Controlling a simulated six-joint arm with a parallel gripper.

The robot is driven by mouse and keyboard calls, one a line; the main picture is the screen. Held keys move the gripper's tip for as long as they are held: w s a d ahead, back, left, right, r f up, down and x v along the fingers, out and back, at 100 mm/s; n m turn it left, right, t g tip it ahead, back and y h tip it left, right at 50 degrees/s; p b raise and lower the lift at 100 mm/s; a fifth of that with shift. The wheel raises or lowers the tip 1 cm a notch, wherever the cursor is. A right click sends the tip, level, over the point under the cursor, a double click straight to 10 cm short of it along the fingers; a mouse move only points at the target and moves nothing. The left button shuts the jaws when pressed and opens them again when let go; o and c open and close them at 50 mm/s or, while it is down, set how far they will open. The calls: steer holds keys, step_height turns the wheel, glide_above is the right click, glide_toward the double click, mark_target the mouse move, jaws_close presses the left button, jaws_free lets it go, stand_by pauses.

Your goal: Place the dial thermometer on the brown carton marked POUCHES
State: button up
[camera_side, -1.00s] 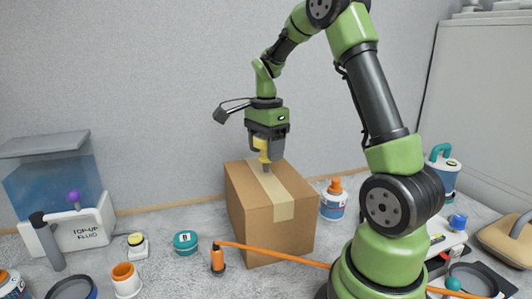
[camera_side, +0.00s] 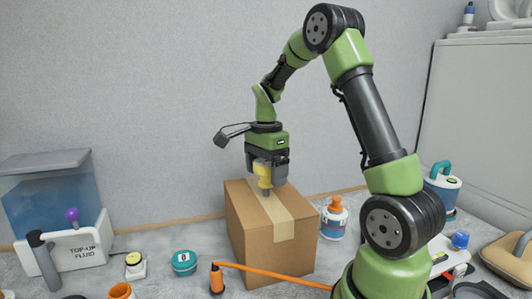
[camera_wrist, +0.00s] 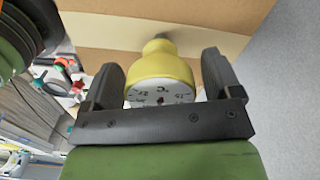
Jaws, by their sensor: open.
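The dial thermometer (camera_side: 264,173) has a yellow body and a short grey stem. It stands stem down at the top of the brown carton (camera_side: 257,235), by the tan tape strip. In the wrist view its white dial face (camera_wrist: 160,91) points at the camera, and the stem end meets the carton top. My gripper (camera_side: 267,177) is right above the carton with its fingers on either side of the thermometer. In the wrist view the jaws (camera_wrist: 162,75) are open, with gaps beside the yellow body. No marking shows on the visible carton faces.
An orange cable (camera_side: 275,273) runs in front of the carton. A teal-lidded jar (camera_side: 184,262) and a top-up fluid tank (camera_side: 60,205) are on the left. Air above the carton's left is free.

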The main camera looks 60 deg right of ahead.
step_height(320, 180, up, 11)
steer(key=shift+r, duration=0.1)
steer(key=shift+a+r, duration=0.15)
steer(key=shift+r, duration=0.1)
steer(key=s+a+n+t+y, duration=0.1)
steer(key=s+a+n+t, duration=0.2)
steer(key=s+a+n, duration=0.3)
steer(key=s+a+n+t+y, duration=0.1)
steer(key=s+a+n+t, duration=0.3)
steer(key=a+n, duration=0.9)
steer(key=shift+s+a+f, duration=0.3)
steer(key=shift+s+a, duration=0.05)
steer(key=shift+s, duration=0.7)
